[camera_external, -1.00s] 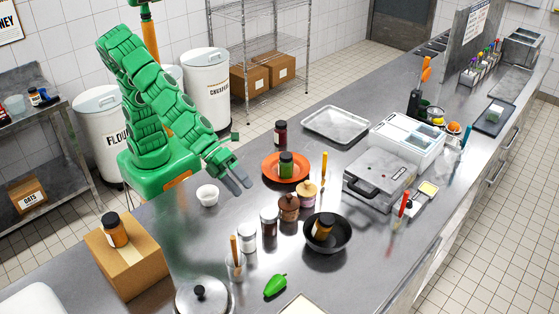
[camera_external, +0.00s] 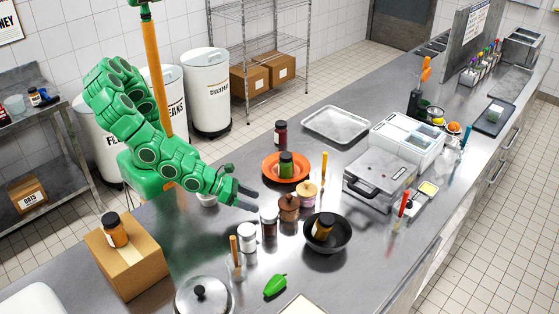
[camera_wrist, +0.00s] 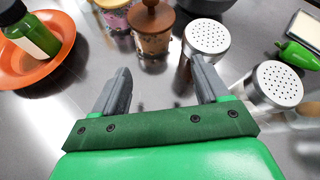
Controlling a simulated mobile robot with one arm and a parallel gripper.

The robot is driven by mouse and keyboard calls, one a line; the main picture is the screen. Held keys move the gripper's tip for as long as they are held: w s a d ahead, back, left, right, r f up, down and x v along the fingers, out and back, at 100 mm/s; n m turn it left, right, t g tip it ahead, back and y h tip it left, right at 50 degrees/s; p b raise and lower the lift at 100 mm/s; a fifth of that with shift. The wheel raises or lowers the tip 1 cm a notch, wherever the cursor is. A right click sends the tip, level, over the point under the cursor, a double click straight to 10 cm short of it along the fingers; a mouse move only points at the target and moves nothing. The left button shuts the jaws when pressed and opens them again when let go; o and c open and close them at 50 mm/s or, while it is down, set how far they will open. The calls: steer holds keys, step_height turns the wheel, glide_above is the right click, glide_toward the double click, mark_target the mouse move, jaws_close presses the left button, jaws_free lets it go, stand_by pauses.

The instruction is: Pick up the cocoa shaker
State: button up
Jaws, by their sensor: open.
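The cocoa shaker (camera_external: 269,226), a glass jar with dark contents and a metal top, stands upright on the steel counter. In the wrist view its perforated lid (camera_wrist: 207,37) shows just beyond the tip of my right finger, which hides part of its body. My gripper (camera_external: 249,198) is low over the counter, behind and left of the shaker in the external view. In the wrist view my gripper (camera_wrist: 160,68) is open, with nothing between its fingers.
A pale-filled shaker (camera_external: 247,238) stands close by. Brown-lidded jar (camera_external: 289,210), pink jar (camera_external: 307,196), black pan (camera_external: 342,238) with a bottle, and orange plate (camera_external: 271,172) with a green bottle surround it. A green pepper (camera_external: 275,286) lies nearer the front.

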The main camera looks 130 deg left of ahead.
mark_target(269, 224)
steer(key=shift+w+d+f+m+t, duration=0.3)
steer(key=shift+w+d+m+t, duration=0.25)
steer(key=shift+m, duration=0.45)
steer(key=shift+w+d+f+m+t+h, duration=0.4)
steer(key=shift+d+m, duration=0.2)
steer(key=shift+d, duration=0.1)
steer(key=shift+w+d+f+m+t+h, duration=0.25)
steer(key=shift+w+d+m+h, duration=0.1)
steer(key=shift+d+m, duration=0.3)
steer(key=shift+x, duration=3.85)
steer(key=shift+r, duration=0.1)
steer(key=c, duration=0.8)
